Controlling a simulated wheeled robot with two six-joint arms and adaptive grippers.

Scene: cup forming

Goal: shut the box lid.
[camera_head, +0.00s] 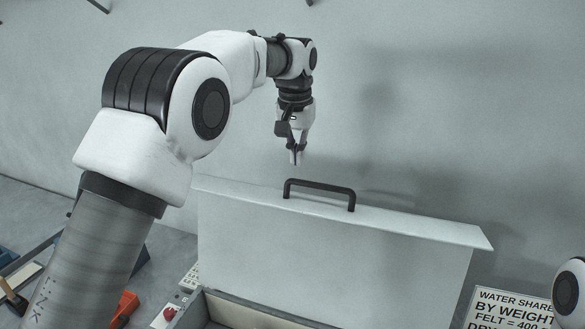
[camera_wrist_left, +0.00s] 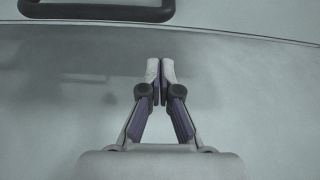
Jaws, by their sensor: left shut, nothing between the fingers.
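The box lid (camera_head: 330,240) stands raised, roughly upright, behind the open box (camera_head: 205,307), whose rim shows at the bottom of the head view. A black handle (camera_head: 320,188) sits near the lid's top edge. My left gripper (camera_head: 296,158) points down, shut and empty, above and behind the lid's top edge, apart from it. In the left wrist view the gripper's fingertips (camera_wrist_left: 160,68) are together, and the handle (camera_wrist_left: 95,12) shows at the top. The inside of the box is mostly cut off. My right gripper is not in view.
A sign with text (camera_head: 510,308) stands at the lower right. A red button (camera_head: 169,314) is left of the box. An orange object (camera_head: 124,306) and blue bins (camera_head: 8,257) lie at the lower left. A plain wall rises behind the lid.

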